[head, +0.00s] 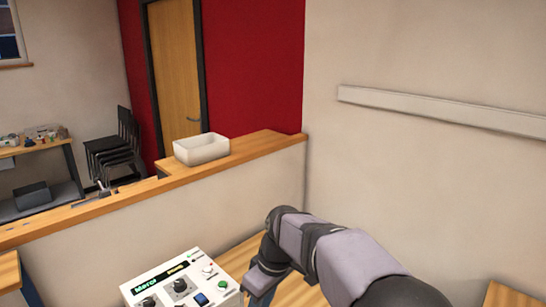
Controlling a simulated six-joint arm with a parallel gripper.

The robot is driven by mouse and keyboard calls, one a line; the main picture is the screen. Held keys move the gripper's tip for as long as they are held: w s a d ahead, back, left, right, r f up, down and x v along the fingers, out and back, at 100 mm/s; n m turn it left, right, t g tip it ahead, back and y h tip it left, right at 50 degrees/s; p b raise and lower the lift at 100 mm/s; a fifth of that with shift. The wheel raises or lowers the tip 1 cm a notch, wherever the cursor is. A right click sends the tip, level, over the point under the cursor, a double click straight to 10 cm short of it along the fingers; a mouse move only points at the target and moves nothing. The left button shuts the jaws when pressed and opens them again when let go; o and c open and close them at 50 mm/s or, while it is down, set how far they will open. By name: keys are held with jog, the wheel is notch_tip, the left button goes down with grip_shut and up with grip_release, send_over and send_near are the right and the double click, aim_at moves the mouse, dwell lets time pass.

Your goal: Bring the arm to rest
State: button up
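My arm reaches in from the lower right, with grey and black links. Its end, my gripper (257,292), points down at the bottom edge of the head view, just right of a white control box. The fingertips are cut off or hidden, so I cannot tell whether it is open or shut, or whether it holds anything. The white control box (150,287) has a small dark display, black knobs, a green button and a blue switch. I cannot tell whether the gripper touches the box.
A low wall with a wooden ledge (110,203) runs behind the box and carries a white open bin (201,149). A plain wall with a pale rail (440,110) stands at right. Bare wooden tabletop (240,258) shows beside the arm. Stacked chairs (112,155) stand beyond.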

jog(key=s+d+f+m+h, duration=0.1)
jog(key=s+d+f+m, duration=0.3)
jog(key=s+d, duration=0.5)
jog(key=s+d+f+m+h, duration=0.1)
jog(key=s+d+f+m, duration=0.4)
jog(key=s+d, duration=0.4)
jog(key=shift+s+d+f+m+g+h, duration=0.15)
jog(key=shift+s+f+m+g+h, duration=0.15)
jog(key=shift+s+m, duration=0.35)
